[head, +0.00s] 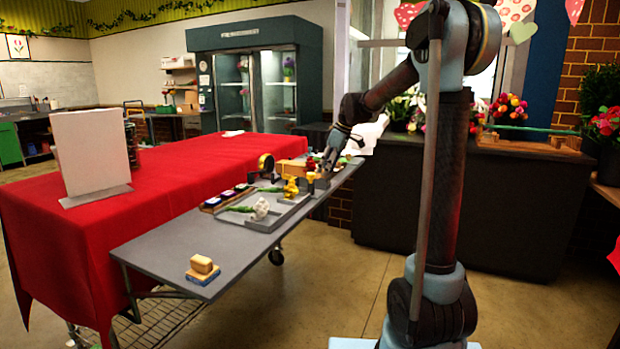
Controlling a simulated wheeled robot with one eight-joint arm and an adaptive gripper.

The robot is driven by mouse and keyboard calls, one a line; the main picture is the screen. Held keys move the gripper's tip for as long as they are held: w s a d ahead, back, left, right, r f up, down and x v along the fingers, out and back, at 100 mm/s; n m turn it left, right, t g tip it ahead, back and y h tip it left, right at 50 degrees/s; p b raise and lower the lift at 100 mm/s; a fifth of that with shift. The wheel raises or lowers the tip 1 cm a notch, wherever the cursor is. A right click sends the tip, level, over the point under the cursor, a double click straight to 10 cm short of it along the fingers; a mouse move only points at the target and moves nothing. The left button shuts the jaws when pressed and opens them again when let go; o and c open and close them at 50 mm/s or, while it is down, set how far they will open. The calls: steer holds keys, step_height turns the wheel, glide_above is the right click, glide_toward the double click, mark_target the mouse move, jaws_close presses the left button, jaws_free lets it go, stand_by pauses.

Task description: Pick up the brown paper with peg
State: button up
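I cannot pick out the brown paper with peg for certain. A flat-topped tan-brown box shape (292,168) stands at the far end of the grey table, just left of my gripper. A tan block (202,264) on a blue base lies alone near the grey table's front end. My gripper (325,168) points down over the far end of the grey table, among small yellow and red items. It is too small and crowded there to tell whether its fingers are open, shut or touching anything.
The grey table (165,253) adjoins a red-covered table (50,205) with a white board (92,150). A grey tray (265,223) holds a white flower and green stem. A dark round-faced item (265,165) stands behind. The grey table's near part is mostly clear.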

steer(key=shift+a+f, duration=0.1)
steer(key=shift+f, duration=0.15)
jaws_close()
steer(key=shift+r, duration=0.1)
